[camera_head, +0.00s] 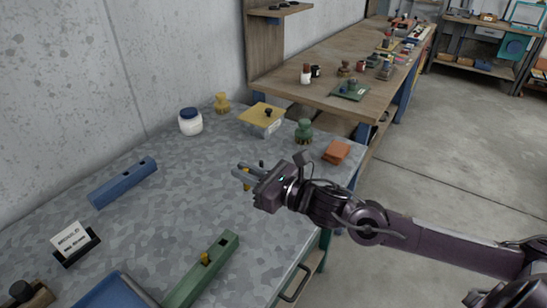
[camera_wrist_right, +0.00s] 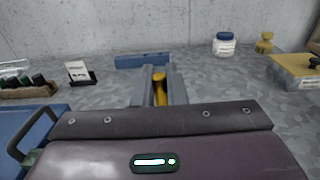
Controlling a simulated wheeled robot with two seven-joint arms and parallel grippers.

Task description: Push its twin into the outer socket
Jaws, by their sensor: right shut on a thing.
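My right gripper (camera_head: 243,172) is shut on a yellow peg (camera_head: 247,184) and holds it above the grey mottled tabletop. In the right wrist view the yellow peg (camera_wrist_right: 159,88) stands between the two grey fingers, its lower part partly hidden. A similar yellow peg (camera_head: 205,258) stands upright in the green bar (camera_head: 184,284) at the front. A dark opening shows nearer that bar's far end. A blue bar (camera_head: 123,183) lies at the left, with dark spots on its top; it also shows in the right wrist view (camera_wrist_right: 143,61), beyond the fingers. My left gripper is not in view.
A white jar (camera_head: 190,124), a yellow knob-shaped piece (camera_head: 221,103), a yellow-topped box (camera_head: 262,116), a green piece (camera_head: 304,132) and an orange block (camera_head: 337,151) stand toward the back. A card holder (camera_head: 76,245) and blue tray (camera_head: 116,293) are at the left front. The table middle is clear.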

